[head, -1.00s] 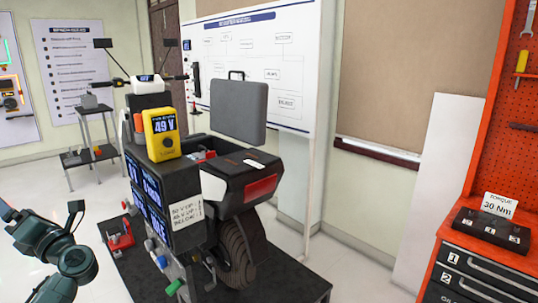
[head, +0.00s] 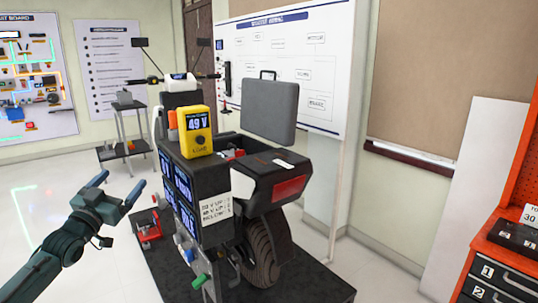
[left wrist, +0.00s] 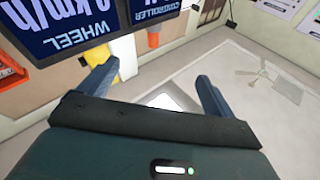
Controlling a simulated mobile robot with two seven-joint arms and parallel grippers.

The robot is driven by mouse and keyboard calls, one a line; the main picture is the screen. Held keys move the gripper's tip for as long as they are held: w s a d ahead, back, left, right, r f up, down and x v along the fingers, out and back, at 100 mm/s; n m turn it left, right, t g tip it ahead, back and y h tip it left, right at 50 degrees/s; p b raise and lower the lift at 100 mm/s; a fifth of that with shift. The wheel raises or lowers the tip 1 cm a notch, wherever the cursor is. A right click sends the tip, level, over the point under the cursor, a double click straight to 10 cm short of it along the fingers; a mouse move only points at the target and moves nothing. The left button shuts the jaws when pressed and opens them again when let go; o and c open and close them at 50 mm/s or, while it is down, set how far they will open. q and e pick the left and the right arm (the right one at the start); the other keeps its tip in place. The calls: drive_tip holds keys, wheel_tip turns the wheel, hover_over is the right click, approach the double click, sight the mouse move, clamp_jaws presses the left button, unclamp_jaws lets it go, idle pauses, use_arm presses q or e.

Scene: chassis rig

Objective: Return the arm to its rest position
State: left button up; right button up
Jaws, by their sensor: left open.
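My left gripper (head: 117,187) is at the lower left of the head view, its two blue-tipped fingers apart with nothing between them. It is in the air to the left of the scooter-like chassis rig (head: 262,180) and clear of it. In the left wrist view the fingers of the left gripper (left wrist: 152,88) are spread, with the rig's display panels (left wrist: 75,25) behind them at the upper left. My right gripper does not show in either view.
The rig stands on a dark mat (head: 310,283), with a red clamp-like part (head: 149,226) on it. A yellow meter (head: 196,131) reading 49 V sits on the rig. A small shelf stand (head: 125,150) is behind. An orange-red tool cabinet (head: 500,262) is at right. White floor is clear at left.

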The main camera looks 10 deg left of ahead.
use_arm(q)
drive_tip(key=a+f+m+g+y, duration=0.4)
drive_tip(key=a+f+g+y, duration=0.15)
drive_tip(key=f, duration=0.35)
drive_tip(key=s+d+f+m+g+h, duration=0.15)
drive_tip(key=s+d+f+h, duration=0.3)
drive_tip(key=d+f, duration=0.95)
drive_tip(key=s+d+f+n+g+h, duration=0.1)
drive_tip(key=s+d+f, duration=0.2)
drive_tip(key=s+d, duration=0.25)
drive_tip(key=s+d+f+g+h, duration=0.1)
drive_tip(key=s+d+f+h, duration=0.2)
drive_tip(key=d, duration=0.4)
drive_tip(key=s+d+f+n, duration=0.1)
drive_tip(key=s+d+f, duration=0.2)
drive_tip(key=s+d, duration=0.25)
drive_tip(key=s+d+r+n+g+p, duration=0.1)
drive_tip(key=s+d+p, duration=0.3)
drive_tip(key=s+d, duration=0.6)
drive_tip(key=shift+r+n+g+h, duration=0.4)
drive_tip(key=shift+n, duration=0.25)
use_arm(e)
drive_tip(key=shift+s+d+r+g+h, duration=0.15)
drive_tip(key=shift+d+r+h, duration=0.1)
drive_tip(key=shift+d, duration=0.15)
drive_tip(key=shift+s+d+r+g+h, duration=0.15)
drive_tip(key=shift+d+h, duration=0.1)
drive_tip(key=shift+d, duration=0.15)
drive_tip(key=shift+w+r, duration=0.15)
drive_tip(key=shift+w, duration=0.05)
